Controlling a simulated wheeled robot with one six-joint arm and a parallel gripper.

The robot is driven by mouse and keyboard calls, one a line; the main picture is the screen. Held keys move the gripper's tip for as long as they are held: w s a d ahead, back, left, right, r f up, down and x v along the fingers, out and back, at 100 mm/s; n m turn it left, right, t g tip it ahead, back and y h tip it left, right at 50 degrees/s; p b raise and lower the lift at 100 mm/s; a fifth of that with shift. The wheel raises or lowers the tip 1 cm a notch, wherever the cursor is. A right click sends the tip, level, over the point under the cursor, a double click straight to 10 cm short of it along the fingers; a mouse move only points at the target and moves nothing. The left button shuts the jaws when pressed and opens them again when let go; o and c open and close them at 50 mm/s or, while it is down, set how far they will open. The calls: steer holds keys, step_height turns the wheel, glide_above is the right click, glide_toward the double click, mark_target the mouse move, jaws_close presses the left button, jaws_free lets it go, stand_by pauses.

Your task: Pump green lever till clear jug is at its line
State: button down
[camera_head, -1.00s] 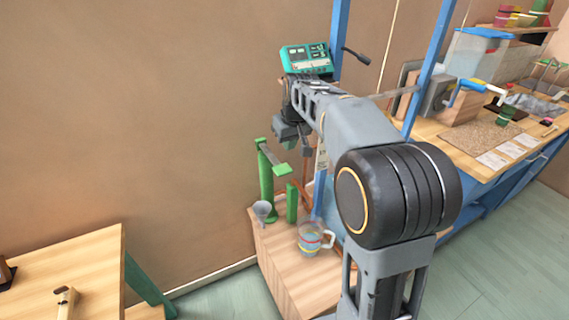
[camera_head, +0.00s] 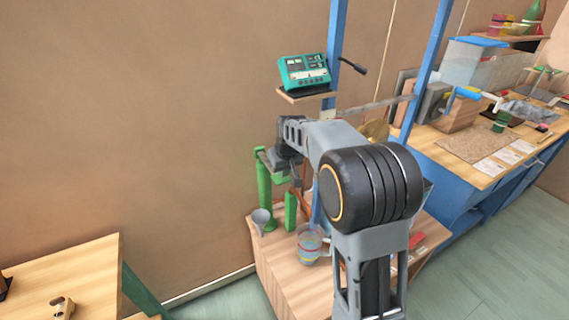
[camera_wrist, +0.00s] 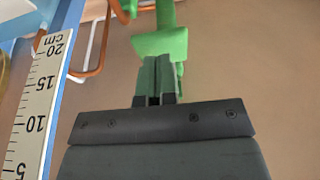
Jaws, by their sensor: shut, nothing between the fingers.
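The green pump (camera_head: 264,186) stands at the back of a wooden cabinet top. Its green lever (camera_wrist: 160,43) reaches out from the post, and its flat end also shows in the head view (camera_head: 281,180). The clear jug (camera_head: 309,247) stands upright near the pump, with coloured bands around it. Its liquid level is too small to read. My gripper (camera_wrist: 158,62) is shut and empty, its fingertips at the lever's flat end. I cannot tell whether they touch it. In the head view my gripper (camera_head: 296,178) is partly hidden by my arm.
A grey funnel (camera_head: 262,219) stands left of the jug. A teal meter box (camera_head: 304,72) sits on a small shelf above the pump. A blue post (camera_head: 336,40) rises behind my arm. A centimetre ruler (camera_wrist: 38,105) is close at left in the wrist view. A workbench (camera_head: 520,160) is at right.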

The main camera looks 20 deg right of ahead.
steer(key=shift+w+f, duration=0.1)
steer(key=shift+f, duration=0.3)
steer(key=shift+f+b, duration=0.25)
steer(key=shift+b, duration=0.05)
step_height(320, 180, down, 6)
steer(key=t+b, duration=0.2)
steer(key=b, duration=0.8)
steer(key=shift+s+y, duration=0.3)
steer(key=shift+f, duration=0.2)
steer(key=shift+s+r, duration=0.1)
steer(key=p+v, duration=0.4)
steer(key=v, duration=0.6)
steer(key=shift+s, duration=0.25)
